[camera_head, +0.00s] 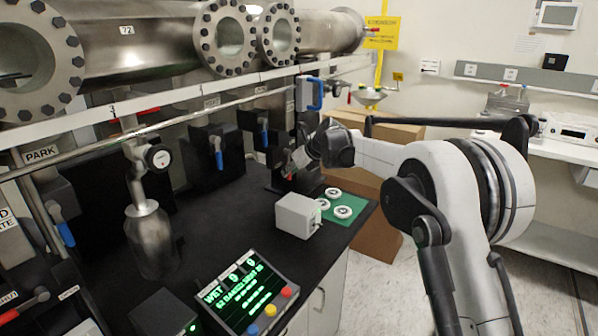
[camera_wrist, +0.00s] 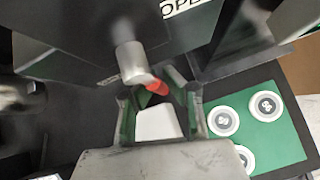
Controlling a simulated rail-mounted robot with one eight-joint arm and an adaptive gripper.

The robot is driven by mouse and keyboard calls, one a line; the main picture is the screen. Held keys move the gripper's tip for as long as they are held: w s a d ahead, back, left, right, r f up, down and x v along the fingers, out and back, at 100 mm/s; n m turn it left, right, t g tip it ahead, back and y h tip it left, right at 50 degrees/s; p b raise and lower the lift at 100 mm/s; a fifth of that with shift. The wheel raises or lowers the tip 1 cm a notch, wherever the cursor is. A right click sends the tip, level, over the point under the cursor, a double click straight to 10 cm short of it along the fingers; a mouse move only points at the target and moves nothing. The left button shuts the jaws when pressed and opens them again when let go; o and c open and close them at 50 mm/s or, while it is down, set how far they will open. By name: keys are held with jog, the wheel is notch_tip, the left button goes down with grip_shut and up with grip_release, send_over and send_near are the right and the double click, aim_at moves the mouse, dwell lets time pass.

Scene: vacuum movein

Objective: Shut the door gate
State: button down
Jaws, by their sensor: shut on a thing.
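The door gate's handle (camera_wrist: 133,65) shows in the wrist view as a pale metal bar with a red tip (camera_wrist: 158,87). It comes out of a dark housing (camera_wrist: 165,40) with a partly visible label reading "OPE". My gripper (camera_wrist: 158,100) has one finger on each side of the red tip and is shut on this handle. In the head view my gripper (camera_head: 296,160) is at the dark unit at the far end of the bench, where its fingers and the handle are small and partly hidden. The door itself cannot be made out clearly.
A pale box (camera_head: 298,215) stands near my gripper, beside a green mat (camera_head: 362,204) with three white discs. A lit control panel (camera_head: 246,295) is at the bench front. A steel pipe rail (camera_head: 180,118) and blue-handled valves run along the bench. Cardboard boxes (camera_head: 378,235) stand right.

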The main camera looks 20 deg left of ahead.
jog(key=shift+s+f, duration=0.3)
jog(key=c, duration=1.7)
grip_release()
jog(key=shift+s+r, duration=0.25)
jog(key=shift+c, duration=0.2)
jog(key=shift+r, duration=0.15)
jog(key=v, duration=0.4)
jog(key=shift+s+d+r, duration=0.1)
jog(key=shift+d+r, duration=0.05)
jog(key=shift+d, duration=0.15)
jog(key=s+d, duration=0.4)
jog(key=d, duration=0.7)
jog(key=shift+s, duration=0.2)
jog(key=shift+d, duration=0.1)
jog(key=shift+r, duration=0.1)
